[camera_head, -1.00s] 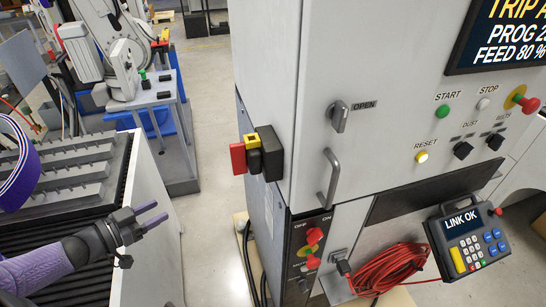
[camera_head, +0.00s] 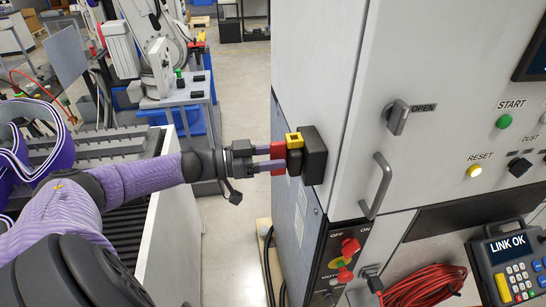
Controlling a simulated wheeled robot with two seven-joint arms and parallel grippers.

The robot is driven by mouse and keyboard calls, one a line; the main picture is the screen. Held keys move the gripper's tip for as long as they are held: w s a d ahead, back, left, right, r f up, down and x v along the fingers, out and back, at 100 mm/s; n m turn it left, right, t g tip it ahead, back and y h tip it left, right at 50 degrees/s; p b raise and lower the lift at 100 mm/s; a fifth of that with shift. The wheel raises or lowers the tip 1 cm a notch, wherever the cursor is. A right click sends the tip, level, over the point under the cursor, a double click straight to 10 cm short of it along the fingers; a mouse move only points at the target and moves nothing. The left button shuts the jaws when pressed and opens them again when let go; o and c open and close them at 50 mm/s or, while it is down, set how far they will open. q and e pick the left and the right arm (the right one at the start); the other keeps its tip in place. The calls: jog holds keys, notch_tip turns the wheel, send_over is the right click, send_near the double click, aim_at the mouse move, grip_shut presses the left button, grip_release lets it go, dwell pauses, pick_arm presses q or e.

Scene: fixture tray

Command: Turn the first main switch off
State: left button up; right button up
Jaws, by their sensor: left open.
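A black box (camera_head: 314,155) with a yellow part (camera_head: 294,140) and a red handle (camera_head: 278,152) is fixed to the left side of the grey cabinet. My left gripper (camera_head: 272,158) is open, with its two purple fingers reaching right to the red handle, one above the other. Whether they touch the handle I cannot tell. Lower down, a dark panel (camera_head: 329,265) marked OFF and ON carries a red rotary switch (camera_head: 349,247) on yellow, with another red knob (camera_head: 345,275) below it. My right gripper is out of view.
The cabinet front has a grey door handle (camera_head: 376,186) and an OPEN latch (camera_head: 397,117). A red cable coil (camera_head: 425,287) and a pendant reading LINK OK (camera_head: 510,262) are at the lower right. Open floor (camera_head: 235,240) lies left of the cabinet.

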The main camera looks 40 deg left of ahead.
pick_arm(q)
jog(key=shift+c, duration=0.2)
grip_shut()
jog(key=shift+w, duration=0.1)
jog(key=shift+d, duration=0.1)
jog(key=m+p, duration=0.1)
jog(key=m, duration=0.3)
jog(key=shift+d, duration=0.1)
jog(key=m, duration=0.4)
jog(key=shift+s+d+f+m, duration=0.1)
jog(key=shift+s+m, duration=0.1)
jog(key=shift+m, duration=0.2)
jog(key=shift+s+d+f+m+b, duration=0.1)
jog(key=shift+m+b, duration=0.1)
jog(key=shift+m, duration=1.3)
jog(key=shift+w+a+f+m+b, duration=0.1)
jog(key=shift+f+m+b, duration=0.1)
jog(key=shift+m, duration=1.3)
jog(key=shift+s+d+f+m+b, duration=0.1)
jog(key=shift+m+b, duration=0.1)
jog(key=shift+m, duration=1.3)
